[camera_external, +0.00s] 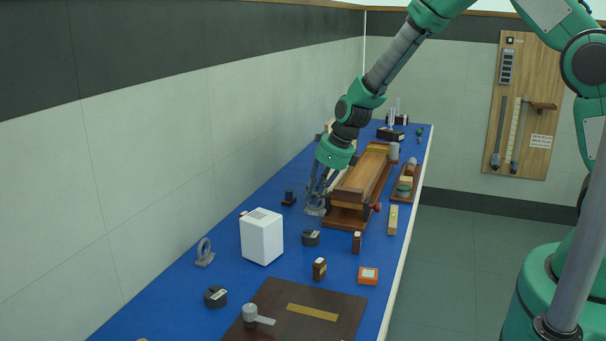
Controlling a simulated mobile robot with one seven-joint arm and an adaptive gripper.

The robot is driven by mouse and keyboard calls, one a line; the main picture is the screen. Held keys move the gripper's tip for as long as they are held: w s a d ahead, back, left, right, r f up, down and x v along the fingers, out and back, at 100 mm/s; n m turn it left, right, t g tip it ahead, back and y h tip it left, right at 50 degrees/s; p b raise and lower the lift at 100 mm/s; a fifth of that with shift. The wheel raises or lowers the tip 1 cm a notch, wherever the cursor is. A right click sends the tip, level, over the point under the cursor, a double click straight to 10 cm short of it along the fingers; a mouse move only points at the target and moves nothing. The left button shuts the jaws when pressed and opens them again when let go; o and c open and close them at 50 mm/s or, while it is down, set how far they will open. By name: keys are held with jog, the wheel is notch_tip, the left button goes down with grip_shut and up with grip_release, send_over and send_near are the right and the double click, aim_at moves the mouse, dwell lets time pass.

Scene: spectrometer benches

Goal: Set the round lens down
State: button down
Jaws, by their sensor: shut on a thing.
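My gripper (316,197) points down over the blue bench, just left of the long wooden box's near end. It is shut on a small pale grey, glassy-looking thing (314,210), which appears to be the round lens. The fingers partly hide it, and its outline is too small to make out clearly. I cannot tell whether it touches the bench top. A grey upright ring on a small foot (204,251) stands apart, near the wall at the left.
The long wooden box (358,188) stands close to my gripper's right. A small dark post (289,198) is to its left, a dark round piece (311,238) nearer the camera. A white box (262,237) stands nearer. Blue bench top (338,262) is bare between the small things.

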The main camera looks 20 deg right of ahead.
jog(key=shift+f, duration=0.7)
jog(key=w+a, duration=0.3)
jog(key=w, duration=0.3)
jog(key=w+a+f+b, duration=0.1)
jog(key=w+a, duration=0.2)
jog(key=w, duration=0.4)
jog(key=shift+w+a+f, duration=0.15)
jog(key=shift+w+a, duration=0.1)
jog(key=shift+a, duration=0.05)
jog(key=shift+w, duration=0.1)
jog(key=shift+d+b+x, duration=0.15)
jog(key=shift+b+x, duration=0.25)
jog(key=shift+x, duration=0.5)
jog(key=shift+d+b+x, duration=0.1)
jog(key=shift+b+x, duration=0.25)
jog(key=shift+x, duration=0.55)
jog(key=shift+f, duration=0.25)
